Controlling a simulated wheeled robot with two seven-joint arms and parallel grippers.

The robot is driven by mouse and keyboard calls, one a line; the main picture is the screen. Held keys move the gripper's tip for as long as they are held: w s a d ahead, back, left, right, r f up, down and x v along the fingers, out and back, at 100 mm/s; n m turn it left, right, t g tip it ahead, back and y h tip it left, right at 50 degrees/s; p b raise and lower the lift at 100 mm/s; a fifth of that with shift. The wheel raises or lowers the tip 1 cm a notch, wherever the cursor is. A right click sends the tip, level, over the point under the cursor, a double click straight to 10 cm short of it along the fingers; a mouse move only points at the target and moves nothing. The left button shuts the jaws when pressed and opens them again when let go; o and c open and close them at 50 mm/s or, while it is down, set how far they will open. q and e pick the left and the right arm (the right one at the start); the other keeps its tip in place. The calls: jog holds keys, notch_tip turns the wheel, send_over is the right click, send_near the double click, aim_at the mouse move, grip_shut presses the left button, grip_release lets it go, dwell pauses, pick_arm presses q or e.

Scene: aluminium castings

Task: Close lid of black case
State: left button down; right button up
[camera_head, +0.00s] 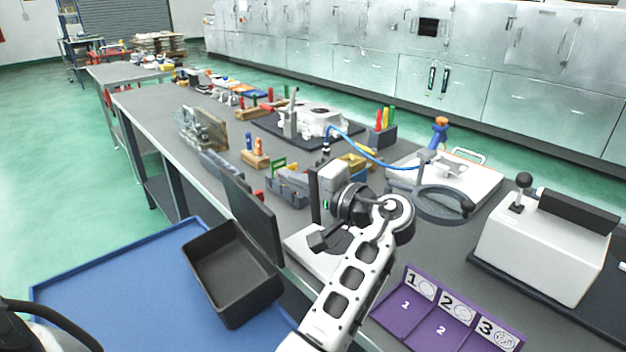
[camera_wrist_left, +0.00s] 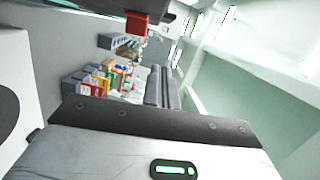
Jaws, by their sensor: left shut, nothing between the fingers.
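The case and lid are not clearly visible in that view. My right gripper is not in view.
A blue surface (camera_head: 110,290) lies around the case. Grey bins (camera_head: 290,190) stand behind the lid. A purple numbered tray (camera_head: 440,312) and a white machine (camera_head: 545,245) are at the right. A grey ring stand (camera_head: 440,203) is beyond my left arm.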

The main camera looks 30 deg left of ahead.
aim_at(250, 212)
pick_arm(q)
jog(key=shift+s+a+f+p, duration=0.1)
jog(key=shift+s+a+p, duration=0.35)
jog(key=shift+s+a, duration=0.55)
jog(key=shift+s+a+f+p, duration=0.1)
jog(key=shift+s+a+p, duration=0.45)
jog(key=shift+a, duration=0.6)
jog(key=shift+s, duration=0.1)
